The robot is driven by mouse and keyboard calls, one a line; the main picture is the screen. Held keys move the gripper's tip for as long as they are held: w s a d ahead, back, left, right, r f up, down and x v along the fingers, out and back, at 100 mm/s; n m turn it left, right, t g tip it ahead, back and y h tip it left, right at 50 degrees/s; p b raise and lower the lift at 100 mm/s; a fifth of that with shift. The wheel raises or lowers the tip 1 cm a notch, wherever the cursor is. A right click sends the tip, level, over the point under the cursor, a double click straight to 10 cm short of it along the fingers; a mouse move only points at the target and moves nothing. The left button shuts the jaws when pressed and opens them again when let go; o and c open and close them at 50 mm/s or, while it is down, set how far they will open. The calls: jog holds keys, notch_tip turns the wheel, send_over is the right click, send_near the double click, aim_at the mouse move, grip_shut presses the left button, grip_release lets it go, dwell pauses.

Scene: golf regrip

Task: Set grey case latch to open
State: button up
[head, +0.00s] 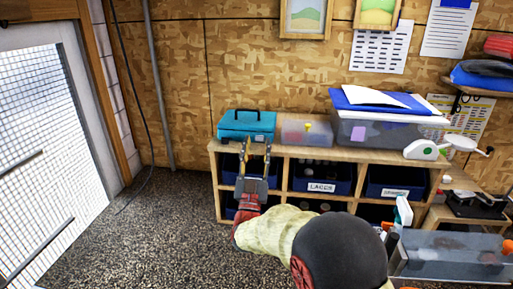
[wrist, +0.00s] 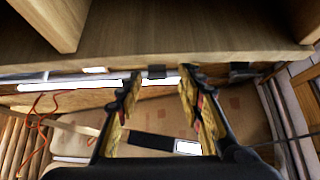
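A teal case (head: 240,124) with a dark handle on its lid sits at the left end of the wooden shelf unit, lid down. Its front is partly hidden by my gripper (head: 256,158), and its latches are too small to read. My gripper is in front of the case, fingers spread and pointing towards it. In the wrist view my gripper (wrist: 159,95) is open, with nothing visible between its yellow-padded fingers. A small dark piece (wrist: 157,72) shows beyond the fingertips, and another (wrist: 240,70) to the right. I cannot tell whether either is the latch.
The wooden shelf unit (head: 305,153) has dark blue bins below. A clear box (head: 304,132) stands right of the case. Open floor (head: 150,235) lies left. A wooden board edge (wrist: 220,58) is close in the wrist view.

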jog(key=shift+d, duration=0.1)
jog(key=v, duration=1.2)
jog(key=d+r+m+g+h+p, duration=0.2)
jog(key=r, duration=0.7)
jog(key=d+r+m+g+h+p, duration=0.1)
jog(key=d+r+m+h, duration=0.1)
jog(key=r, duration=0.6)
jog(key=w+a+f+n+g+y, duration=0.35)
jog(key=f+g+y, duration=0.2)
jog(key=f, duration=0.25)
jog(key=shift+n+t, duration=0.25)
jog(key=shift+t, duration=0.1)
jog(key=w, duration=0.2)
jog(key=w+d, duration=0.1)
jog(key=w, duration=0.4)
jog(key=shift+w+d+r+b, duration=0.25)
jog(key=shift+w+d+b, duration=0.1)
jog(key=shift+d+b, duration=0.05)
